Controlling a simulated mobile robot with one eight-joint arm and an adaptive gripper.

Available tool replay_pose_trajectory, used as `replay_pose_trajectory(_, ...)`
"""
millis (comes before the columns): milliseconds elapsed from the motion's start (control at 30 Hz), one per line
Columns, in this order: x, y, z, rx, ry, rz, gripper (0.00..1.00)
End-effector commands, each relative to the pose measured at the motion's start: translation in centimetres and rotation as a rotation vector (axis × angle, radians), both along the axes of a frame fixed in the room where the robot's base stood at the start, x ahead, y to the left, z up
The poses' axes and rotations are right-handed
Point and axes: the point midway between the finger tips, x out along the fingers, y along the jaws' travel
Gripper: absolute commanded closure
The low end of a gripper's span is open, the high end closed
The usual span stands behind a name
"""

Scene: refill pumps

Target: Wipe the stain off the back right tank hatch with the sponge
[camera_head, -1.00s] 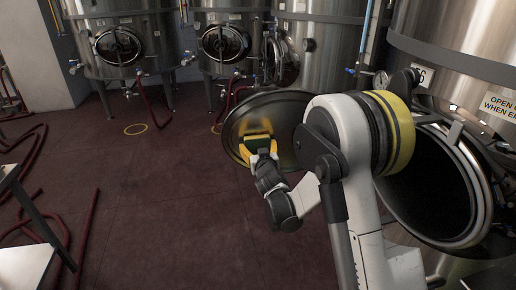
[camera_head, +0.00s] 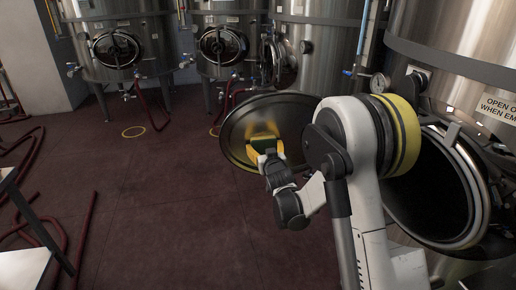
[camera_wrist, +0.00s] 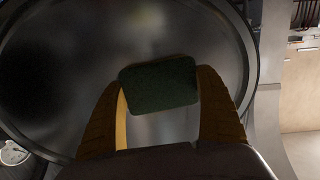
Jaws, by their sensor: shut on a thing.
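The round metal tank hatch (camera_head: 292,112) stands open in front of the right tank, and its dark disc fills much of the wrist view (camera_wrist: 60,60). My gripper (camera_head: 265,148) is in front of the hatch face. In the wrist view its two yellow-brown fingers (camera_wrist: 160,100) are shut on the sponge (camera_wrist: 160,84), whose dark green side shows. The sponge (camera_head: 264,143) is at or very near the hatch surface; I cannot tell if it touches. A yellowish patch (camera_head: 262,128) shows on the hatch just above the sponge, and I cannot tell stain from reflection.
The right tank's dark open manway (camera_head: 430,195) is beside my arm. More steel tanks (camera_head: 120,40) stand at the back. Red hoses (camera_head: 85,235) lie on the floor at left, near a white table (camera_head: 22,270). The middle floor is clear.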

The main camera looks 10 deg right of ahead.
Motion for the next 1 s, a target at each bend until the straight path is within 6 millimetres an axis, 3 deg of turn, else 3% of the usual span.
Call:
replay_pose_trajectory(333,0.2,-0.7,0.0,-0.001,-0.001,0.001,0.42)
replay_pose_trajectory(700,0.5,2.6,0.0,-0.002,0.000,0.003,0.42)
replay_pose_trajectory(1000,0.5,3.2,0.5,0.000,-0.002,0.001,0.42)
